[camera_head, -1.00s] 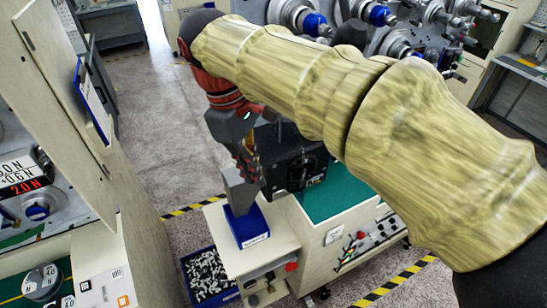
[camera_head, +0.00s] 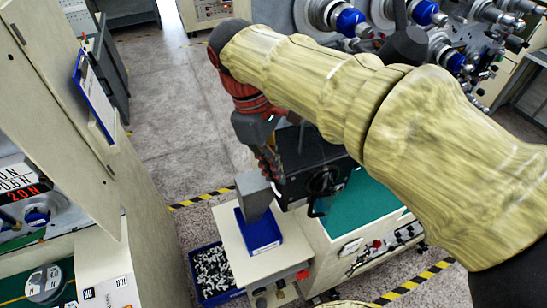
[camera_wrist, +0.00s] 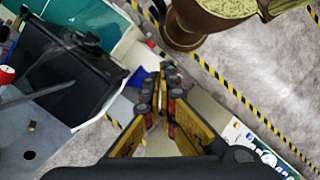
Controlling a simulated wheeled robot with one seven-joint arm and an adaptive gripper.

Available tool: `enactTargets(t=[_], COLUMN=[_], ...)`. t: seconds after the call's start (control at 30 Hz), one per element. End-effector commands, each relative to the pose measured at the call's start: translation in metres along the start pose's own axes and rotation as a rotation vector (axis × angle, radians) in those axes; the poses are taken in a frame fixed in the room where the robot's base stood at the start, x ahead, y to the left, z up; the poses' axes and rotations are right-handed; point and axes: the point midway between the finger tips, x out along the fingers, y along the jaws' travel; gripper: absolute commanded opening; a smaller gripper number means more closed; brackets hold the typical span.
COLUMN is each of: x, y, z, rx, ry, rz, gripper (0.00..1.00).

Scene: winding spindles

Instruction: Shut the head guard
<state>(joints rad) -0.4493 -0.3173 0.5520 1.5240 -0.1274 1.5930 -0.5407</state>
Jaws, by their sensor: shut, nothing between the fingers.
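The head guard seems to be the black box-like cover (camera_head: 308,160) on the teal-topped machine in the head view. It also shows as a dark panel (camera_wrist: 72,85) at the left in the wrist view. I cannot tell how far it stands open. My gripper (camera_head: 268,163) is beside the left side of this cover in the head view, pointing down. In the wrist view my gripper (camera_wrist: 168,78) has its fingertips together, empty, to the right of the dark panel. I cannot tell whether it touches the cover. My arm hides part of the machine.
A grey chute-like block (camera_head: 253,195) stands over a blue tray (camera_head: 262,238) close by my gripper. A bin of small parts (camera_head: 213,270) is on the floor. A tall cream cabinet (camera_head: 60,110) stands at the left. Clear floor (camera_head: 175,110) lies between.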

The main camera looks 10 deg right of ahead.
Motion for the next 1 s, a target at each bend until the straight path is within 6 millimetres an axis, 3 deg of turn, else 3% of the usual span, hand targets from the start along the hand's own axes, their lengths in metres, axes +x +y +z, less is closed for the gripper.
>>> enactTargets(t=[0.23,0.53,1.0], x=[0.049,0.054,0.056], y=[0.0,0.0,0.0], z=[0.001,0.034,0.039], rx=[0.001,0.002,0.0], ry=[-0.002,0.002,0.001], rz=[-0.001,0.0,0.0], gripper=[0.0,0.0,0.0])
